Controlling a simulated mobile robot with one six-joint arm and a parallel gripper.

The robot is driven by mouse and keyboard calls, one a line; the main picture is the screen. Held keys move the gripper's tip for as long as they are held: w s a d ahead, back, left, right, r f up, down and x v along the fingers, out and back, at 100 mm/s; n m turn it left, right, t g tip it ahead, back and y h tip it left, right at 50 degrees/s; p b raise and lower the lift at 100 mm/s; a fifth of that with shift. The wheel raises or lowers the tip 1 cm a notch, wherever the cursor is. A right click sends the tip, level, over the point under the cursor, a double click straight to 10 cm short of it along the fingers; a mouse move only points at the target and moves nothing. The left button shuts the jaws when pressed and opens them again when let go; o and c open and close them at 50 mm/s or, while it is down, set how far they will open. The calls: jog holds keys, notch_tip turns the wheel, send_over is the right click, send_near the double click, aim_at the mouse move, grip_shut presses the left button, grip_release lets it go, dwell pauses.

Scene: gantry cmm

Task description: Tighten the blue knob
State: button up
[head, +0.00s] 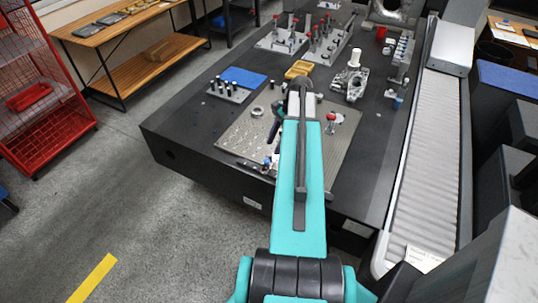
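A small blue part (267,163), which may be the blue knob, shows at the front edge of the perforated metal fixture plate (235,140), just left of my arm. It is too small to make out its shape or how far it is turned. Another small blue part (397,102) sits at the right side of the dark table. My teal arm reaches forward over the plate, and its dark wrist end is above the plate's middle. My gripper's fingers cannot be clearly made out there, nor whether they hold anything.
On the dark table (190,145) are a red-topped clamp (331,118), a grey casting (352,82), a blue mat (243,77), a yellow tray (299,69) and several upright pins. A ribbed rail cover (425,160) runs along the right. Open floor lies at left.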

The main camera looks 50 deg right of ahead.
aim_at(267, 160)
jog(key=shift+p+x, duration=0.9)
jog(key=shift+x, duration=2.55)
jog(key=shift+c, duration=0.5)
grip_shut()
